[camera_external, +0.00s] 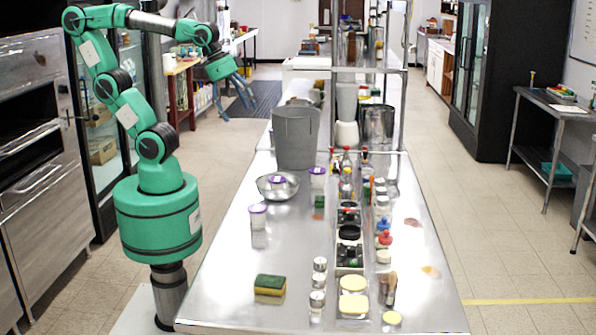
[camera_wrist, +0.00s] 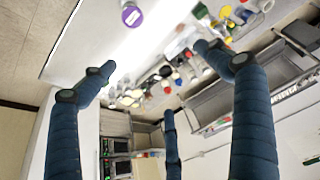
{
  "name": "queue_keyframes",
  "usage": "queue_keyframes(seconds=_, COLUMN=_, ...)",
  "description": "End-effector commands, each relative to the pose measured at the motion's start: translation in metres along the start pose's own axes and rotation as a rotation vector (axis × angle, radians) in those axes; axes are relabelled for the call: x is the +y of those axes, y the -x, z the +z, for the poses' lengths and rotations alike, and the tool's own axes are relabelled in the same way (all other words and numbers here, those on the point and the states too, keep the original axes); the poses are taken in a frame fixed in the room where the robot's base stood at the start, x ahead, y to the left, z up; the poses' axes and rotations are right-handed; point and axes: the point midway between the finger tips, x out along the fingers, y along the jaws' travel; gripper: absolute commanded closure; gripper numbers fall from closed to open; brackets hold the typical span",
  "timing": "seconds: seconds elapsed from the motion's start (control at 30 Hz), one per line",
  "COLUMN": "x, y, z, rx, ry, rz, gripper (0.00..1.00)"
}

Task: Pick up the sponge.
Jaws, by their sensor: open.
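The sponge (camera_external: 270,287) is green on top with a yellow layer below. It lies flat near the front left edge of the steel counter (camera_external: 222,285) in the external view. I cannot make it out in the wrist view. My gripper (camera_external: 238,105) has blue fingers spread open and empty. It is raised in the air at the upper left, far behind and above the sponge, to the left of the counter. Its spread fingers also show in the wrist view (camera_wrist: 158,78), with nothing between them.
Small jars (camera_external: 318,285) stand just right of the sponge. Bottles and containers crowd the counter's middle. The counter around the sponge's left is clear.

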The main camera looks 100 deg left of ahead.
Motion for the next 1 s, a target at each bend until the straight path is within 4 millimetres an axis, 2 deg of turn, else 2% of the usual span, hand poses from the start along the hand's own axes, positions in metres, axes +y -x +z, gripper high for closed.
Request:
queue_keyframes(seconds=0.2, x=0.043, y=-0.030, z=-0.040, rx=-0.072, ry=-0.013, rz=0.032, gripper=0.11)
queue_keyframes(seconds=0.5, x=0.117, y=-0.084, z=-0.081, rx=-0.167, ry=-0.029, rz=0.056, gripper=0.11)
queue_keyframes(seconds=0.77, x=0.193, y=-0.140, z=-0.097, rx=-0.247, ry=-0.046, rz=0.060, gripper=0.11)
queue_keyframes(seconds=1.0, x=0.271, y=-0.198, z=-0.092, rx=-0.318, ry=-0.066, rz=0.050, gripper=0.11)
